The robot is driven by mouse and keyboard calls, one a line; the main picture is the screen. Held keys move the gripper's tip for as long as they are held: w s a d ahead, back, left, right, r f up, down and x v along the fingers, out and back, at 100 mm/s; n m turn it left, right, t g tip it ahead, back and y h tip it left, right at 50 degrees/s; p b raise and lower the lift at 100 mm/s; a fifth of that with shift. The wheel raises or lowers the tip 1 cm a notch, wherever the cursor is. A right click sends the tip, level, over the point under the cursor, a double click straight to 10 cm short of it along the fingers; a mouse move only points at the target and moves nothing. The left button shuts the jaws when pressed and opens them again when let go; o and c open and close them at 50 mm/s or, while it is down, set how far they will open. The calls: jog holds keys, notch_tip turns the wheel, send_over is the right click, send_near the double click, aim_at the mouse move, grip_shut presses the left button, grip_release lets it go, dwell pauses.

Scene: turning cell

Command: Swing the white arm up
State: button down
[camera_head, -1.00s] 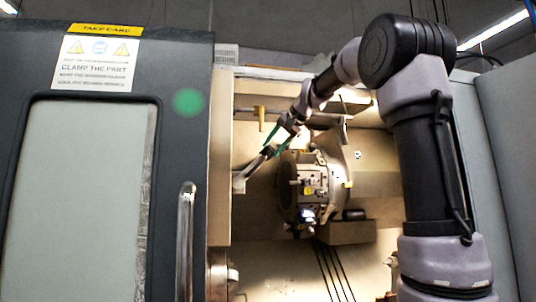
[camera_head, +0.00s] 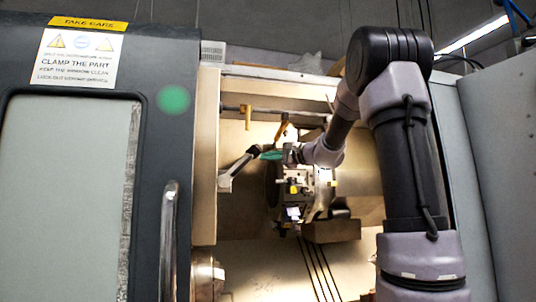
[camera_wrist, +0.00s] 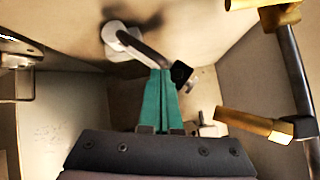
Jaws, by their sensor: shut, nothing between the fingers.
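The white arm (camera_head: 238,168) is on the inner left wall of the machine, slanting up and right from its pale base to a black end. In the wrist view the white arm (camera_wrist: 146,51) runs from a round white mount to a black tip. My gripper (camera_head: 262,155) is shut and empty, its green fingers lying sideways at the right of the black end. In the wrist view the gripper (camera_wrist: 160,72) has its fingertips beside the black tip, overlapping the arm in the picture. I cannot tell whether they touch.
The tool turret (camera_head: 293,190) stands just below and right of my gripper. A rail with yellow nozzles (camera_head: 281,130) runs above; a brass nozzle (camera_wrist: 250,122) is close at right in the wrist view. The dark door (camera_head: 150,140) is at left. Free room lies below the arm.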

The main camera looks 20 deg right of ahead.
jog(key=d+f+m+t+h, duration=0.2)
jog(key=d+m+t+h, duration=0.3)
jog(key=d+m, duration=0.3)
jog(key=w+a+r+n, duration=0.1)
jog(key=w+a+r, duration=0.3)
jog(key=w, duration=0.5)
jog(key=shift+w+a+r, duration=0.15)
jog(key=shift+a+r, duration=0.15)
jog(key=shift+a, duration=0.2)
